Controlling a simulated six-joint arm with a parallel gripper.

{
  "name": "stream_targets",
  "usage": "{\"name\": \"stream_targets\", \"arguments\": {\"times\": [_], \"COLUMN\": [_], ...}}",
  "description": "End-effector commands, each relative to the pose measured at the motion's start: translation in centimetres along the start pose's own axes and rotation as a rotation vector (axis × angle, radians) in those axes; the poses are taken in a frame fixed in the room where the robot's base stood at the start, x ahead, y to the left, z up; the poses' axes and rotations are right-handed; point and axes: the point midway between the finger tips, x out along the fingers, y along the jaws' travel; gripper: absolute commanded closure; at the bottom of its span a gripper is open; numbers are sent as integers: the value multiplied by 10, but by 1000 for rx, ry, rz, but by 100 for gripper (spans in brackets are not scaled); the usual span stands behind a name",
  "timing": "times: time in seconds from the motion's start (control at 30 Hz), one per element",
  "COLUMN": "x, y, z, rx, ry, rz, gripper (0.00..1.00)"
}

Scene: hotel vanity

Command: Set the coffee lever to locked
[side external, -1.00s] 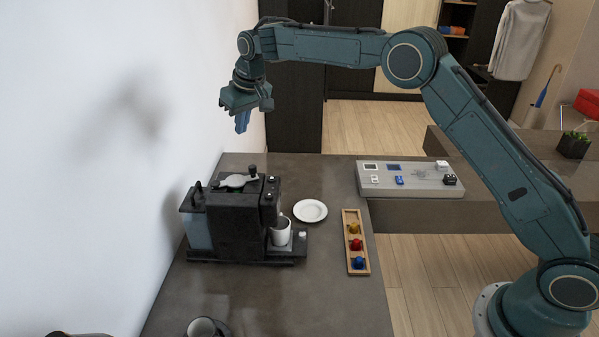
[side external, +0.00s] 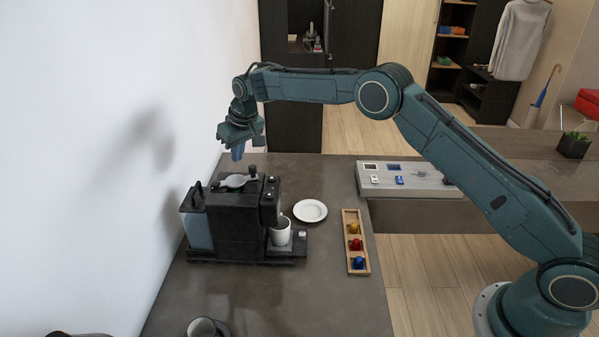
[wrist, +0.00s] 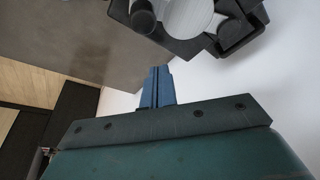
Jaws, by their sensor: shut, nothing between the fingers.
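The black coffee machine (side external: 235,222) stands on the grey counter near the white wall. On its top are a light round lid or lever part (side external: 236,181) and a black knob (side external: 253,170); which way the lever is set cannot be told. A white cup (side external: 281,232) stands at the machine's front. In the wrist view, the machine's top shows at the upper edge, with the pale disc (wrist: 188,16) and a dark round knob (wrist: 143,18). My gripper (side external: 238,154) is shut and empty, above and slightly behind the machine's top, apart from it. Its blue fingers (wrist: 156,72) point toward the machine.
A white saucer (side external: 310,211) and a wooden tray (side external: 348,224) with coloured capsules lie right of the machine. A grey panel (side external: 376,190) lies farther back. A dark cup (side external: 203,328) is at the front. The wall is close on the left.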

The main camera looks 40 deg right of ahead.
Motion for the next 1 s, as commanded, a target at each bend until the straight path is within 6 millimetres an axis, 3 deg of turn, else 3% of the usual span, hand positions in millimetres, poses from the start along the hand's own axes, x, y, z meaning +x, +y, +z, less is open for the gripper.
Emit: {"name": "stream_targets", "arguments": {"times": [1.0], "x": [-12], "y": [0], "z": [38], "rx": [0], "ry": [0], "rz": [0], "gripper": [100]}}
